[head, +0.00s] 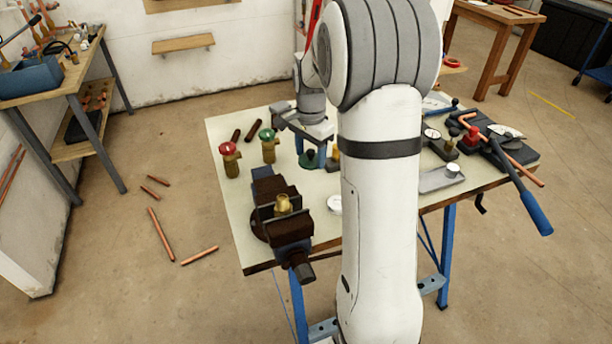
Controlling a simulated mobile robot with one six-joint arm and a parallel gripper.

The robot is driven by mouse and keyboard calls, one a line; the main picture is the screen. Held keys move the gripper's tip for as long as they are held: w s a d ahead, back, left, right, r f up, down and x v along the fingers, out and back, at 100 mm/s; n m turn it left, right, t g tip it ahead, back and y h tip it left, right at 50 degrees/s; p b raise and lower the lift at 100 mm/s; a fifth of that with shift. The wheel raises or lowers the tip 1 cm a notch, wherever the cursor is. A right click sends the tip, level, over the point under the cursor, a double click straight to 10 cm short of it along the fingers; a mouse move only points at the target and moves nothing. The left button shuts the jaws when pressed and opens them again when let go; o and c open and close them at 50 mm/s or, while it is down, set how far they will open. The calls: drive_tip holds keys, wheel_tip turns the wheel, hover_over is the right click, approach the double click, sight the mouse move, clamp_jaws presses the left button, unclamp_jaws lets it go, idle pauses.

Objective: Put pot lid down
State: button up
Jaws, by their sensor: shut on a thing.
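My gripper (310,144) is over the workbench, left of my white arm, pointing down. It is shut on what looks like the dark knob of a small green pot lid (308,162). The green lid shows low beneath the fingers, close to the bench top. I cannot tell whether it touches the bench or a pot under it. The fingertips are small and partly covered in this view.
The workbench (225,128) carries a dark vise (285,228) holding a brass fitting, and two brass valves with red (229,150) and green (268,134) handles. Tools with a blue-handled lever (537,213) crowd the right side.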

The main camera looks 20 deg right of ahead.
sight(310, 189)
wheel_tip(310, 189, down, 10)
drive_tip(key=shift+r+p, duration=0.2)
drive_tip(key=shift+p, duration=0.1)
drive_tip(key=shift+s+f, duration=0.1)
drive_tip(key=o, duration=1)
drive_tip(key=shift+c, duration=0.2)
